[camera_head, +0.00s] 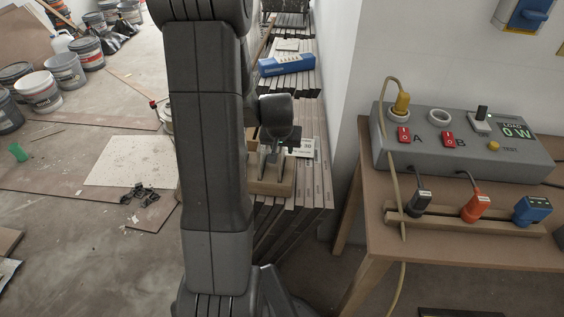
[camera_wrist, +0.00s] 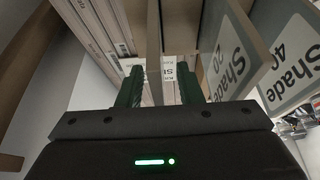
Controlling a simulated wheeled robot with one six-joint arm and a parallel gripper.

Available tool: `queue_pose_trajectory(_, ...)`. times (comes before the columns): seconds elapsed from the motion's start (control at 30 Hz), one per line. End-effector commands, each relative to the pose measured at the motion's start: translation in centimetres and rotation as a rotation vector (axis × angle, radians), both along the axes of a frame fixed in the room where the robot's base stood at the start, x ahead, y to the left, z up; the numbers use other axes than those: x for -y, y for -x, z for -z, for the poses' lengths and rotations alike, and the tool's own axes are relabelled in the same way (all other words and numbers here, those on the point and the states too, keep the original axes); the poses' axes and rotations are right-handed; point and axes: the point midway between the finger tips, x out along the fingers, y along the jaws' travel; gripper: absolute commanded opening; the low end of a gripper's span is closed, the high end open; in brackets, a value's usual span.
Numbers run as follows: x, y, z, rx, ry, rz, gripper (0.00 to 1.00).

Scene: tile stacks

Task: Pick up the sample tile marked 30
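In the head view a small white label reading 30 (camera_head: 303,147) shows just right of my gripper (camera_head: 272,152), at a light wooden rack (camera_head: 268,187). In the wrist view the two green fingers of my gripper (camera_wrist: 158,74) stand apart. A thin tile edge (camera_wrist: 153,45) shows between them, seen edge-on; its marking cannot be read. I cannot tell whether the fingers touch it. To the right are tiles labelled Shade 20 (camera_wrist: 226,48) and Shade 40 (camera_wrist: 290,62). The 30 label is not readable in the wrist view.
Long stacked tiles (camera_head: 310,190) lie under and behind the rack, with a blue box (camera_head: 287,64) farther back. A wooden bench (camera_head: 450,240) with a grey switch box (camera_head: 460,145) stands at right. Buckets (camera_head: 40,92) stand far left, with boards and debris on the floor.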

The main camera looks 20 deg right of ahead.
Motion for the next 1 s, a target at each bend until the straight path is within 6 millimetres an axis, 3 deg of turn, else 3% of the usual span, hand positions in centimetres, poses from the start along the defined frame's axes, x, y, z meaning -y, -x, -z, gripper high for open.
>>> queue_pose_trajectory(0.47, 0.0, -0.01, 0.22, 0.0, 0.0, 0.0, 0.33)
queue_pose_trajectory(0.63, 0.01, -0.01, 0.23, 0.0, 0.0, 0.0, 0.01)
queue_pose_trajectory(1.0, -0.01, 0.0, 0.24, 0.0, 0.0, 0.0, 0.0)
